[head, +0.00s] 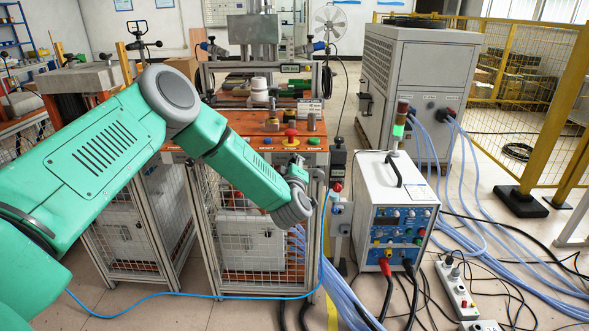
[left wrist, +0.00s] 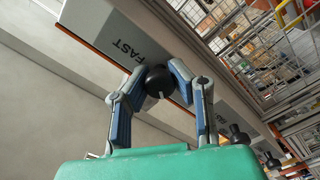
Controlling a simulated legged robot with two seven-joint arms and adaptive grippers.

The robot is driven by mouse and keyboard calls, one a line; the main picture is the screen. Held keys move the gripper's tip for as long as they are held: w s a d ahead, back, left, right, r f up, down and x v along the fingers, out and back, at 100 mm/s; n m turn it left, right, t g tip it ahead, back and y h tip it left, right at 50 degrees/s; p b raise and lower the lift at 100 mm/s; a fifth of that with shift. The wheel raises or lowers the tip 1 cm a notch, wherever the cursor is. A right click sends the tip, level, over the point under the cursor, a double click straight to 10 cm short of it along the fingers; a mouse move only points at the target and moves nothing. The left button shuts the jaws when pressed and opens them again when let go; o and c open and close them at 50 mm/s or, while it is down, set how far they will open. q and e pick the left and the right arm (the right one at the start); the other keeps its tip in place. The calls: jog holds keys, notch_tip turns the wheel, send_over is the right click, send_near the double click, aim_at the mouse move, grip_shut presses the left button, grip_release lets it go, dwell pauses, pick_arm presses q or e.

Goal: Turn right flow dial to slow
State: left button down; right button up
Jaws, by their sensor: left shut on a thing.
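My left gripper (left wrist: 157,76) is shut on a round black dial (left wrist: 158,84) in the left wrist view, with one blue-padded finger on each side of it. The dial sits on a pale grey panel (left wrist: 90,22) beside the printed word FAST. No SLOW mark is readable, and I cannot tell from the picture which of the dials this is. In the head view my left arm reaches across to the front right of the orange-topped workstation, and its fingers are hard to make out. My right gripper is not in view.
More black knobs (left wrist: 240,134) lie to the right in the left wrist view. In the head view, a white power unit (head: 392,190) with a blue control face stands right of the orange-topped workstation (head: 235,124). Hoses and cables cover much of the floor at right.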

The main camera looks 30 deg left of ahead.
pick_arm(q)
jog(key=shift+s+a+f+n+b, duration=0.15)
jog(key=shift+f+n+b, duration=0.15)
jog(key=shift+n, duration=0.3)
jog(key=c, duration=1.3)
grip_release()
jog(key=shift+s, duration=0.1)
jog(key=shift+r, duration=0.15)
jog(key=v, duration=1.2)
